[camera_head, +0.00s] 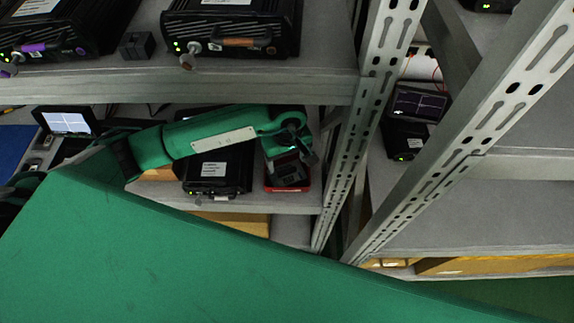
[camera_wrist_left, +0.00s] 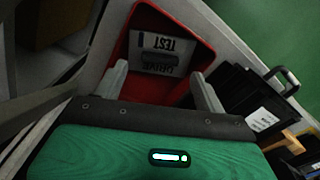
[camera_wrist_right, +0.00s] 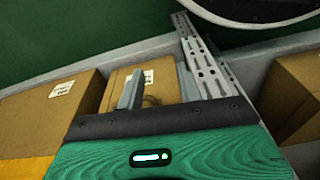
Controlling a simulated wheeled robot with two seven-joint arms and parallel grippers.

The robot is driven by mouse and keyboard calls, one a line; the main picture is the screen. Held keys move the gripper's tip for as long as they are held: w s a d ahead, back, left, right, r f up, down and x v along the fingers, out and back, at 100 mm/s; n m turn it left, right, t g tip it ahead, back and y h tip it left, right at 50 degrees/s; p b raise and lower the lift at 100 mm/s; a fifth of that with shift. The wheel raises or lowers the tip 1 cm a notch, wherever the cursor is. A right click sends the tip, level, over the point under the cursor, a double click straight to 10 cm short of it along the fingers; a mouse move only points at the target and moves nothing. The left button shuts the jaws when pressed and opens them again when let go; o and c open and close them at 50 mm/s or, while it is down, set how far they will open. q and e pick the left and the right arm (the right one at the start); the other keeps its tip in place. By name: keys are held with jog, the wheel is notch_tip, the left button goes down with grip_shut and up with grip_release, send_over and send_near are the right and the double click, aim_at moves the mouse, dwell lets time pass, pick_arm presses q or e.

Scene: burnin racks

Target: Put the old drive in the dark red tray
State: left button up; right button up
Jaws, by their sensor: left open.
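The red tray (camera_head: 287,189) stands on the middle shelf, right of a black unit. It also shows in the left wrist view (camera_wrist_left: 128,88). A pale label reading "TEST" and "DRIVE" (camera_wrist_left: 160,52) lies inside its rim, with a dark grey piece (camera_wrist_left: 185,92) beside it. I cannot tell for sure whether that piece is the old drive. My left gripper (camera_head: 303,150) is over the tray with its fingers (camera_wrist_left: 163,88) apart and nothing seen between them clearly held. My right gripper (camera_wrist_right: 160,85) is open and empty; it is not in the head view.
A black unit with a white label (camera_head: 217,172) is left of the tray. More black units (camera_head: 232,25) stand on the upper shelf. A perforated upright (camera_head: 350,150) stands close right of the tray. Cardboard boxes (camera_wrist_right: 150,85) are in front of my right gripper.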

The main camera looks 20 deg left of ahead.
aim_at(287, 170)
pick_arm(q)
notch_tip(287, 170, up, 8)
pick_arm(e)
jog(key=shift+w+a+r, duration=0.1)
jog(key=shift+w+r, duration=0.15)
jog(key=shift+r, duration=0.3)
jog(key=shift+w+a+r, duration=0.1)
jog(key=shift+w+r, duration=0.15)
jog(key=shift+r, duration=0.3)
